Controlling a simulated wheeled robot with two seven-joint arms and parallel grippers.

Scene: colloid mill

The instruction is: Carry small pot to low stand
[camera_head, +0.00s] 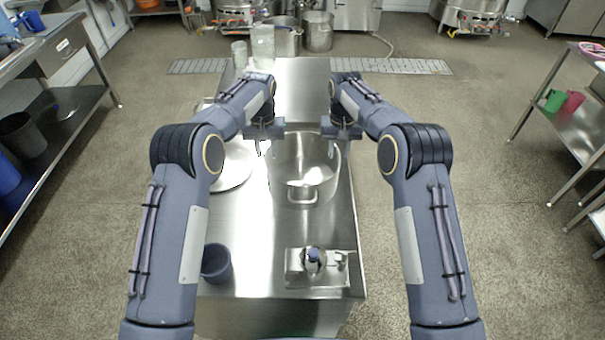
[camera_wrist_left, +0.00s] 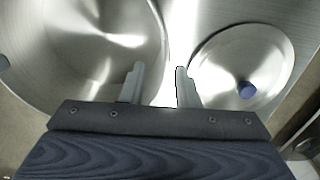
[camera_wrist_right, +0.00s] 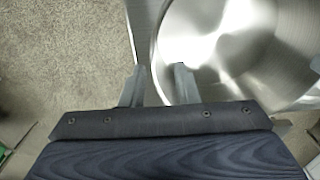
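An open steel pot (camera_head: 303,185) with side handles stands on the steel table between my two grippers. It looks empty. My left gripper (camera_head: 262,148) is open at the pot's left rim; in the left wrist view its fingers (camera_wrist_left: 160,88) lie on either side of the rim of the pot (camera_wrist_left: 85,45). My right gripper (camera_head: 340,148) is open at the right rim; in the right wrist view its fingers (camera_wrist_right: 157,85) also lie either side of the rim of the pot (camera_wrist_right: 235,50). I cannot tell whether the fingers touch it. I cannot identify the low stand.
A round lid (camera_wrist_left: 245,62) with a blue knob lies left of the pot. A blue cup (camera_head: 216,262) and a small tray (camera_head: 318,279) with metal parts stand at the table's near end. Shelves (camera_head: 70,115) stand left.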

